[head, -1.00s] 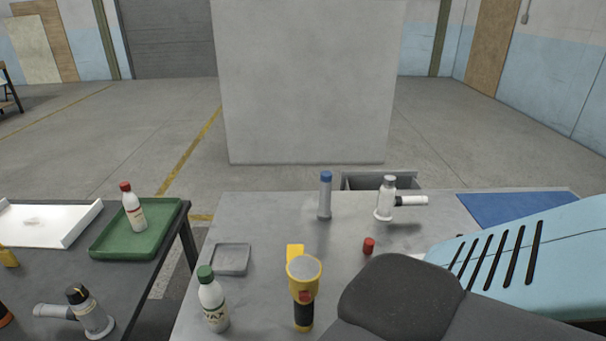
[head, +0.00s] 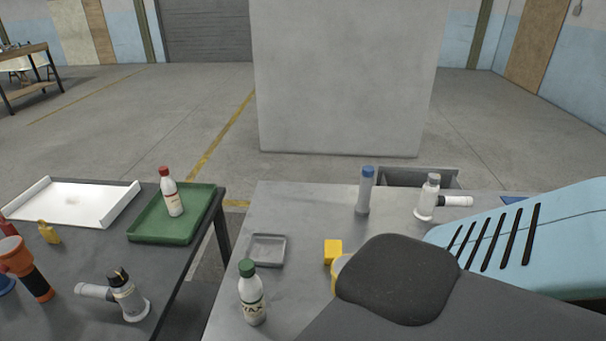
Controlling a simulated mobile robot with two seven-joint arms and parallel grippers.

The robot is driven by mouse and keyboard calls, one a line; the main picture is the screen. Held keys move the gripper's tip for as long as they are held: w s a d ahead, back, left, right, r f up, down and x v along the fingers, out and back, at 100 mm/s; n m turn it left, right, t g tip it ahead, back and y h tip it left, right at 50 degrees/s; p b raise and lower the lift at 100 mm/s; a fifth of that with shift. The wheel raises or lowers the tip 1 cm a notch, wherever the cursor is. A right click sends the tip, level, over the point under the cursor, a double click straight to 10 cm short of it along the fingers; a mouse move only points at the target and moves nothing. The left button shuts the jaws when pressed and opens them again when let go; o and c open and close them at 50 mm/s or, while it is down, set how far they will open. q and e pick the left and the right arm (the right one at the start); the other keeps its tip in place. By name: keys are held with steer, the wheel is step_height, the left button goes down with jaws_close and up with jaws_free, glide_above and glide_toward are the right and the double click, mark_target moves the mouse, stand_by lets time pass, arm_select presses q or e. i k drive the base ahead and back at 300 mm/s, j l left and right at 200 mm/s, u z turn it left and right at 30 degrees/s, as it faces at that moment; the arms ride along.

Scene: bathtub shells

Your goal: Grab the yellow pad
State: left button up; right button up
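The yellow pad (head: 333,250) lies on the right-hand grey table (head: 222,318), right of a small grey tray (head: 267,249). A yellow flashlight (head: 338,268) stands just in front of the pad, and only a sliver of it shows behind my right arm. My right arm, light blue and dark grey, reaches in from the right across the table and ends close to the pad's right side in the picture. No fingers of my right gripper show. My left arm and gripper are out of view.
A white bottle with a green cap (head: 252,293) stands front left of the pad. A blue-capped cylinder (head: 366,191) and a grey-white pipe fitting (head: 430,197) stand behind. The left table holds a green tray (head: 195,233) with a red-capped bottle (head: 171,192).

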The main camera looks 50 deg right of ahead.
mark_target(332, 248)
steer(key=u, duration=9)
